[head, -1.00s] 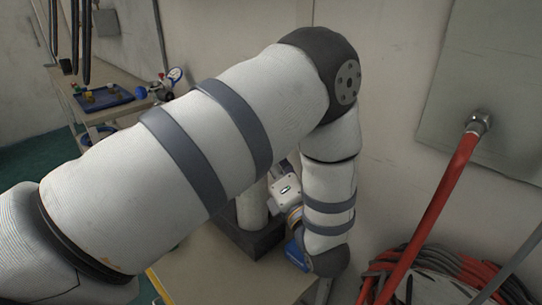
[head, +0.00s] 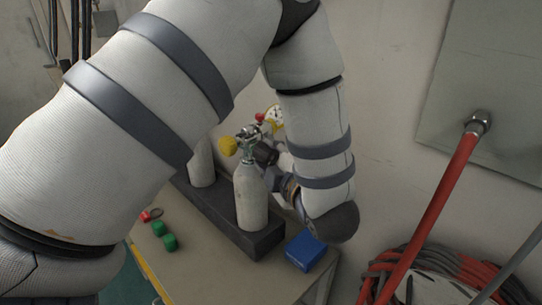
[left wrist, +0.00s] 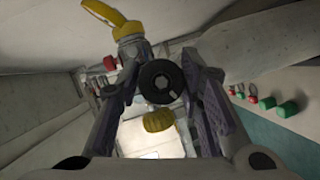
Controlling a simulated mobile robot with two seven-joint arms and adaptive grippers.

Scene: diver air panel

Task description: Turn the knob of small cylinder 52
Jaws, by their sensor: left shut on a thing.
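A small grey-white cylinder (head: 251,200) stands upright in the dark rack (head: 265,242) on the table. Its valve carries a yellow knob (head: 228,146), and a black knob (head: 265,154) faces my gripper. I cannot read any number on it. My left gripper (head: 277,172) reaches in from the right, partly hidden by its own arm. In the left wrist view the black knob (left wrist: 160,82) lies between the two fingers, which are shut on it. The yellow knob (left wrist: 158,121) shows below it there. My right gripper is not in view.
A second cylinder (head: 203,165) stands left, partly behind my arm. A gauge (head: 274,116) shows behind the valve. A blue box (head: 305,250) and green caps (head: 169,242) lie on the table. A red hose (head: 435,210) hangs from the wall at right.

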